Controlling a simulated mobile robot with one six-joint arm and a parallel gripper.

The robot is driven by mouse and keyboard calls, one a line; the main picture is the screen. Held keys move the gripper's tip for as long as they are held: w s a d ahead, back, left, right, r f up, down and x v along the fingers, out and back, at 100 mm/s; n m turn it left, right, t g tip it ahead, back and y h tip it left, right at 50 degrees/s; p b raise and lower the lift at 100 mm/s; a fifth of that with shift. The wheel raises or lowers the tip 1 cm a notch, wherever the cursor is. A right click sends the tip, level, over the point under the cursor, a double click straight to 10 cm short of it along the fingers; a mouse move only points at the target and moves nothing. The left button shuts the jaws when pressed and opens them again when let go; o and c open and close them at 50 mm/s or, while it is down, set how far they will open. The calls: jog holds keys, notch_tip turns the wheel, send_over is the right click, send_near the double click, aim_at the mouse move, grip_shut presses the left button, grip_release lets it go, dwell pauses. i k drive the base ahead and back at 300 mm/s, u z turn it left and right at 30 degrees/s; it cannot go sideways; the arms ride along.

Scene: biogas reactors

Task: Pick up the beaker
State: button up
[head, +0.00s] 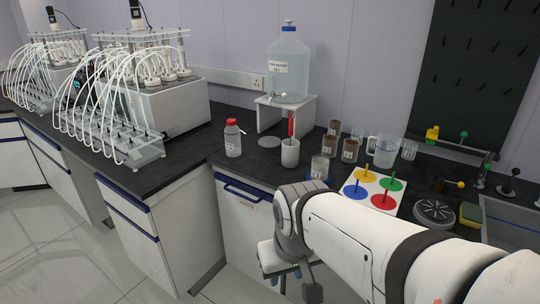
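A small clear glass beaker (320,167) with a pale label stands near the front edge of the black bench, just above my arm in the head view. Its base meets something blue, partly hidden by my arm. Several beakers with brown contents (329,146) stand behind it, and a clear beaker (409,150) is farther right. A larger clear jug-like beaker (384,150) with a handle stands between them. My arm reaches in from the lower right and bends down in front of the bench. My gripper end is low, mostly hidden behind the arm; its fingers are unclear. It is apart from the beakers.
A white board (372,190) with coloured pegs lies to the right, near a sink (512,225). Tubed reactors (110,135) fill the left bench.

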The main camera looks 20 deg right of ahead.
aim_at(320, 168)
jog(key=u, duration=0.05)
jog(key=i, duration=0.95)
jog(key=z, duration=0.05)
